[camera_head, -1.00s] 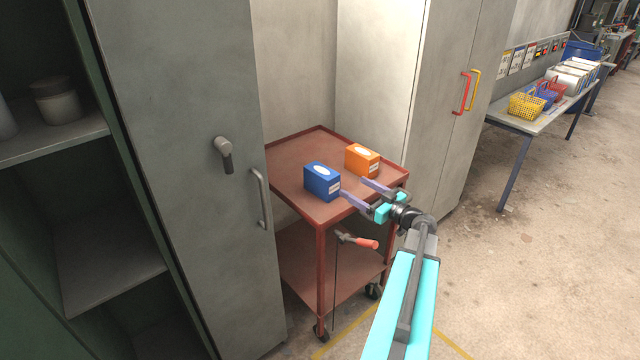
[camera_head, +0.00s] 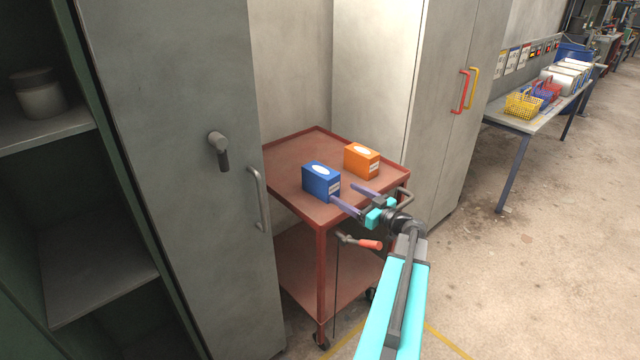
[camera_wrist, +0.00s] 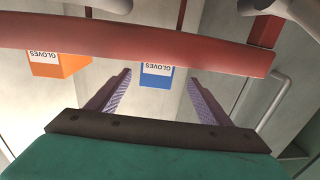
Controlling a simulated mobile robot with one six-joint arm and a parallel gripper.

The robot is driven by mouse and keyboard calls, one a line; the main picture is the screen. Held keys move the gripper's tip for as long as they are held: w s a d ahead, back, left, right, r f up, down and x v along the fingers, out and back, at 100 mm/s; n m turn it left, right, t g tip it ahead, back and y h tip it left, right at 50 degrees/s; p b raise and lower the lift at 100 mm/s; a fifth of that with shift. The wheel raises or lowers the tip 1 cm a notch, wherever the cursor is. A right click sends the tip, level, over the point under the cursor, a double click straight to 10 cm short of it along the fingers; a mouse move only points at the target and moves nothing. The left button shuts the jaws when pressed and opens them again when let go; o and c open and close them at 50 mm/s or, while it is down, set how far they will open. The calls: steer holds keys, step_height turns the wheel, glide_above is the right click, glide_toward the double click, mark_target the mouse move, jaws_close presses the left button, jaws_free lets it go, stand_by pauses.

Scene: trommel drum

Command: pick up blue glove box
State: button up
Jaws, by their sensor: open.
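The blue glove box (camera_head: 321,180) stands upright on the top shelf of the red cart (camera_head: 290,160), near its front left edge. My gripper (camera_head: 348,196) is open and empty, just to the right of the blue box at the cart's front edge. In the wrist view the blue box (camera_wrist: 157,75) shows between the two open fingers (camera_wrist: 160,85), beyond their tips, with the label "GLOVES" upside down. The cart's red rim (camera_wrist: 140,40) crosses that view and hides part of the box. I see no contact between fingers and box.
An orange glove box (camera_head: 362,160) stands behind and right of the blue one. A grey cabinet (camera_head: 190,150) is close on the left, another cabinet (camera_head: 440,100) on the right. A red-handled tool (camera_head: 368,244) sticks out below the cart's top. Open floor lies to the right.

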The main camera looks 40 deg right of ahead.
mark_target(334, 186)
steer(key=shift+w+p, duration=0.7)
steer(key=shift+w, duration=3.45)
steer(key=shift+w+d, duration=0.1)
steer(key=shift+w+d+f+p, duration=0.1)
steer(key=shift+w+p, duration=0.35)
steer(key=shift+w, duration=0.8)
steer(key=shift+w+d+p, duration=0.1)
steer(key=shift+w+p, duration=0.35)
steer(key=shift+w, duration=0.8)
steer(key=shift+a, duration=0.1)
steer(key=shift+c, duration=0.2)
steer(key=c, duration=1.3)
steer(key=shift+s, duration=0.1)
